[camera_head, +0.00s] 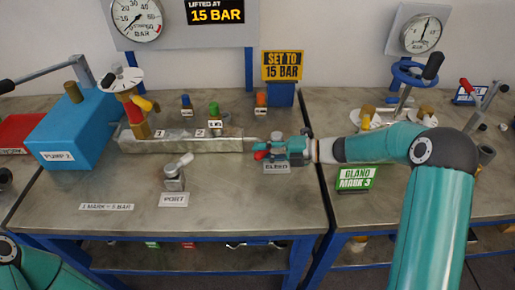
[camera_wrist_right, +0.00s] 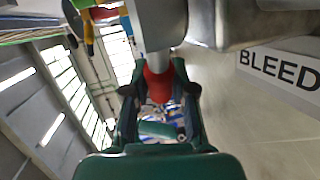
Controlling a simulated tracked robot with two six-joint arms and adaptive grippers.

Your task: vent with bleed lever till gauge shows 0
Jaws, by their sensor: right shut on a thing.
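The bleed lever's red tip (camera_head: 261,155) shows at the right end of the grey metal block (camera_head: 190,145), above the BLEED label (camera_head: 277,168). My right gripper (camera_head: 274,150) is shut on the bleed lever; its fingers hide part of it. In the right wrist view the red lever end (camera_wrist_right: 158,84) sits between the two fingers, with the BLEED label (camera_wrist_right: 280,68) to the right. The round bar gauge (camera_head: 137,18) is on the back panel; its thin needle seems to point to the lower left near 0, but it is small. My left gripper is out of view.
A sign reads LIFTED AT 15 BAR (camera_head: 216,11); another reads SET TO 15 BAR (camera_head: 282,65). The blue pump (camera_head: 75,130) stands left, the PORT fitting (camera_head: 174,178) in front. A second gauge (camera_head: 422,33) and blue handwheel (camera_head: 410,75) are right.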

